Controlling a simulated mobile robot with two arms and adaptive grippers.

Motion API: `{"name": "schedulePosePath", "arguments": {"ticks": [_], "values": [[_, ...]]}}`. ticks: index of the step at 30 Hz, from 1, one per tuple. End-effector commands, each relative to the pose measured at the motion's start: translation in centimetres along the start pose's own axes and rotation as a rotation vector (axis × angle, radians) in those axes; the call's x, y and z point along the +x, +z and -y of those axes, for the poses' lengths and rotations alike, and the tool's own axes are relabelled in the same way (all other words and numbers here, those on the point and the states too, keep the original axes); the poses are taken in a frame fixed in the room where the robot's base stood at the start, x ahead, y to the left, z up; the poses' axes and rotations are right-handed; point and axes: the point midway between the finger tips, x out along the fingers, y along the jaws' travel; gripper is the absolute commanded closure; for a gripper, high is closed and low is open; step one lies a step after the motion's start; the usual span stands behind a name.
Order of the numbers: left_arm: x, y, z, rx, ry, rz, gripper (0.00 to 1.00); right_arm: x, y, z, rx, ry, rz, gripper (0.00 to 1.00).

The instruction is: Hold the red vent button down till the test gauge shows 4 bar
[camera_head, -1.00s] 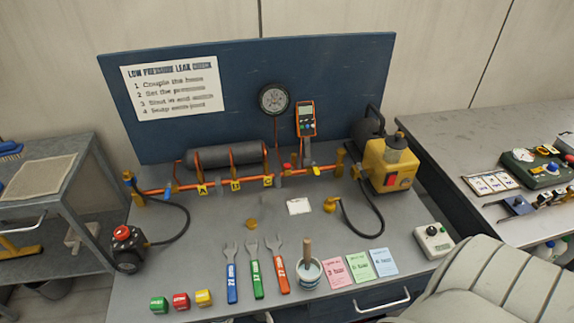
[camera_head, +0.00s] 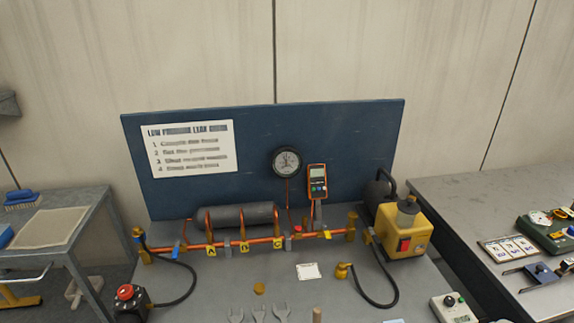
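The round dial gauge (camera_head: 286,162) is mounted on the blue back panel; its reading is too small to tell. An orange handheld meter (camera_head: 317,183) with a grey display hangs to its right, also unreadable. A small red button or cap (camera_head: 297,229) sits on the orange pipe (camera_head: 262,240) below the dial. A larger red mushroom button (camera_head: 125,291) tops a black box at the bench's left front. I cannot tell which red one is the vent button. Neither of my grippers is in view, and nothing touches either red part.
A grey cylinder (camera_head: 236,216) lies behind the pipe. A yellow pump unit (camera_head: 403,235) with a red switch stands at right. Black hoses curve over the bench. Wrench tops (camera_head: 258,313) show at the bottom edge. A white card (camera_head: 308,271) lies mid-bench. Side tables flank the bench.

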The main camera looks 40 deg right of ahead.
Motion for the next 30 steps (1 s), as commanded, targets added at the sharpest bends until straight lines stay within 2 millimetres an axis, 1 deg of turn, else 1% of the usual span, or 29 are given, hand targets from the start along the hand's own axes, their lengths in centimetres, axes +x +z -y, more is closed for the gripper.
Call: {"name": "schedulePosePath", "arguments": {"ticks": [1, 3, 6, 30], "values": [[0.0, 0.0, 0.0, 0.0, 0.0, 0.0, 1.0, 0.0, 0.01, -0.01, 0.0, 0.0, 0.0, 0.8], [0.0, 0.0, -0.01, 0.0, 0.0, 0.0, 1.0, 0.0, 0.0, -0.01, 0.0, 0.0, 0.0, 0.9], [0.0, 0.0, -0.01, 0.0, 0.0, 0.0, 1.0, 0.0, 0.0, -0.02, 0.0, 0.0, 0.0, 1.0], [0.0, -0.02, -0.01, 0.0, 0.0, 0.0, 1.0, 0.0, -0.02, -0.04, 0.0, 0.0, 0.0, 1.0]]}}
